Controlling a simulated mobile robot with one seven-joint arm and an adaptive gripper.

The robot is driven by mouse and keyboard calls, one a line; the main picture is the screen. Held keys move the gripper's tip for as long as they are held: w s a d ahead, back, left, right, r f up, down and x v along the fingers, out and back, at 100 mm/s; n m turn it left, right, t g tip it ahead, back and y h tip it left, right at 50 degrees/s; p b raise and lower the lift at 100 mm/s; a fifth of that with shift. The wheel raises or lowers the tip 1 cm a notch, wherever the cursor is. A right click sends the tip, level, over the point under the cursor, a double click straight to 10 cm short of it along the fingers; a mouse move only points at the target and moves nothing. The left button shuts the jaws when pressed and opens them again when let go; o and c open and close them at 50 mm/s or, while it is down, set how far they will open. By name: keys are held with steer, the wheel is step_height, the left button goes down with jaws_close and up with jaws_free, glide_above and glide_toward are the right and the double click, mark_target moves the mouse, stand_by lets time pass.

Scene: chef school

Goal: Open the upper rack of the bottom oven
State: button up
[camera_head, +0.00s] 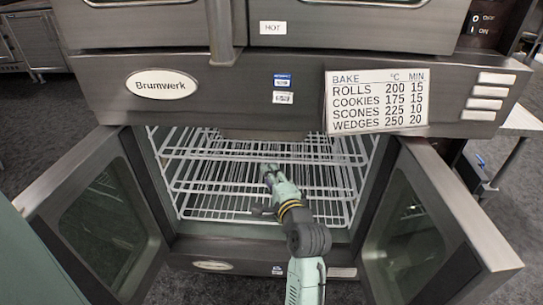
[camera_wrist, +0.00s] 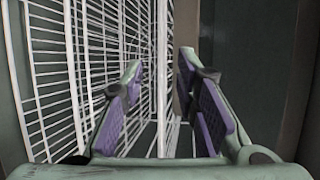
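The bottom oven (camera_head: 185,225) stands open in the head view, with its left door (camera_head: 105,215) and right door (camera_head: 415,235) swung outward. White wire racks sit inside at different heights. The upper rack (camera_head: 215,155) spans the upper part of the cavity. My gripper (camera_head: 267,172) reaches into the oven opening, in front of the racks. In the wrist view my gripper (camera_wrist: 160,68) is open, its purple-padded fingers apart. White rack wires (camera_wrist: 50,85) fill the left and middle of that view, some behind the gap between the fingers. I cannot tell whether a finger touches a wire.
The oven's front panel (camera_head: 235,100), with a baking chart (camera_head: 377,101), overhangs the opening. The open doors flank my arm on both sides. A dark plain surface (camera_wrist: 245,60) fills the wrist view's right side. Grey floor shows beyond the doors.

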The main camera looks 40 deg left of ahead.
mark_target(260, 161)
steer(key=p+x, duration=0.1)
steer(key=x, duration=0.9)
steer(key=shift+r, duration=0.15)
steer(key=shift+c, duration=0.5)
steer(key=shift+s, duration=0.1)
jaws_close()
